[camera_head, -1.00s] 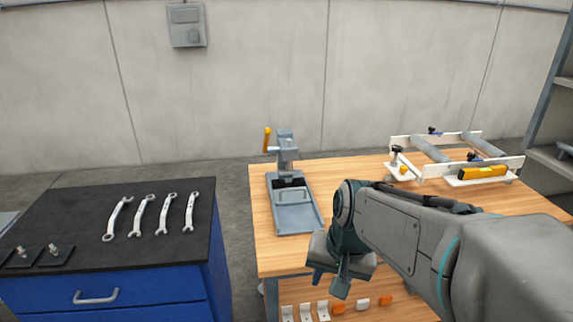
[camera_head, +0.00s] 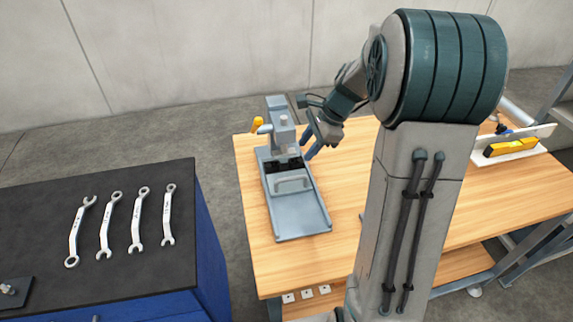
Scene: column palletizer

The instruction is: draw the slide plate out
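The slide plate (camera_head: 297,212) is a flat grey plate with a raised bar handle (camera_head: 292,183) near its back end. It lies in the grey base of a small press (camera_head: 283,130) on the wooden table. The press has a yellow-orange lever (camera_head: 257,124) on its left. My gripper (camera_head: 312,150) is at the right side of the press, above the table and behind the handle, apart from the handle. Its fingers are small and partly overlapped by the wrist, so their opening is unclear.
The wooden table (camera_head: 352,240) is clear around the press's right side. A blue cabinet with a black top (camera_head: 40,220) holding several wrenches (camera_head: 104,225) stands at the left.

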